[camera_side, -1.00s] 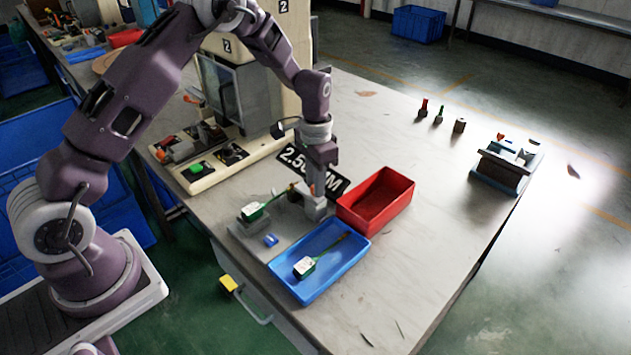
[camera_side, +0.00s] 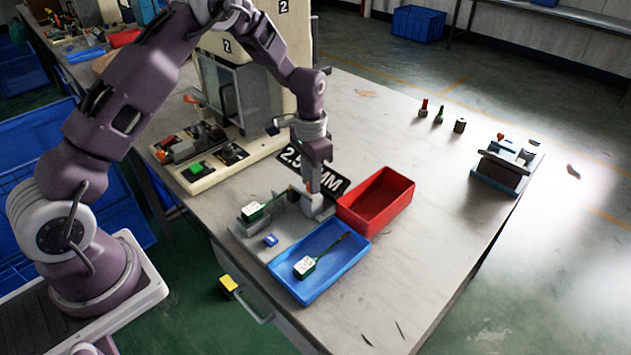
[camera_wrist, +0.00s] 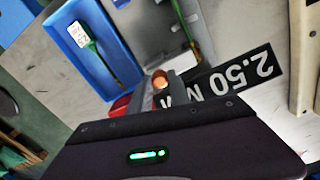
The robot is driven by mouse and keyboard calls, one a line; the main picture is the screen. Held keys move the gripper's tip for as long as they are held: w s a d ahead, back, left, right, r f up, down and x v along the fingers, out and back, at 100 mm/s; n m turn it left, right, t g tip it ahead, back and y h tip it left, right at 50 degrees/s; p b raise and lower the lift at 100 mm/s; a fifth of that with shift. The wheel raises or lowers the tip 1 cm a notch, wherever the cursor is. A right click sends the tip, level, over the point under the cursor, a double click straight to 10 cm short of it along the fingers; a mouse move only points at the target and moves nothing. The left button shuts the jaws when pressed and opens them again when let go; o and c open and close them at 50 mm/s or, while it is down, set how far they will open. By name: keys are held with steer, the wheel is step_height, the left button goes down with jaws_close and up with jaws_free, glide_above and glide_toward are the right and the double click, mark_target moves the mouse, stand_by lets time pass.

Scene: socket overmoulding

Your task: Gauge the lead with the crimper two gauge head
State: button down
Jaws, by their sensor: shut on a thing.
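A lead with a white tag and green body (camera_side: 253,211) lies on the grey gauge plate (camera_side: 287,232). Its wire runs right toward my gripper (camera_side: 313,203). My gripper is low over the plate's right end, shut on what looks like the gauge head. In the wrist view a round copper-coloured end (camera_wrist: 160,80) shows between the grey fingers; the rest of the held part is hidden. A black 2.50 MM sign (camera_side: 329,183) lies just behind my gripper and also shows in the wrist view (camera_wrist: 236,76). I cannot tell whether the held part touches the lead.
A blue tray (camera_side: 335,275) in front holds another tagged green lead (camera_side: 305,266). An empty red bin (camera_side: 392,203) stands close right of my gripper. A crimping machine (camera_side: 245,90) stands behind left. Small coloured parts and a rack (camera_side: 503,173) stand right.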

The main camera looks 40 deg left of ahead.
mark_target(302, 186)
steer(key=shift+a, duration=1.65)
steer(key=c, duration=1.2)
jaws_free()
steer(key=shift+r, duration=0.1)
step_height(302, 186, up, 7)
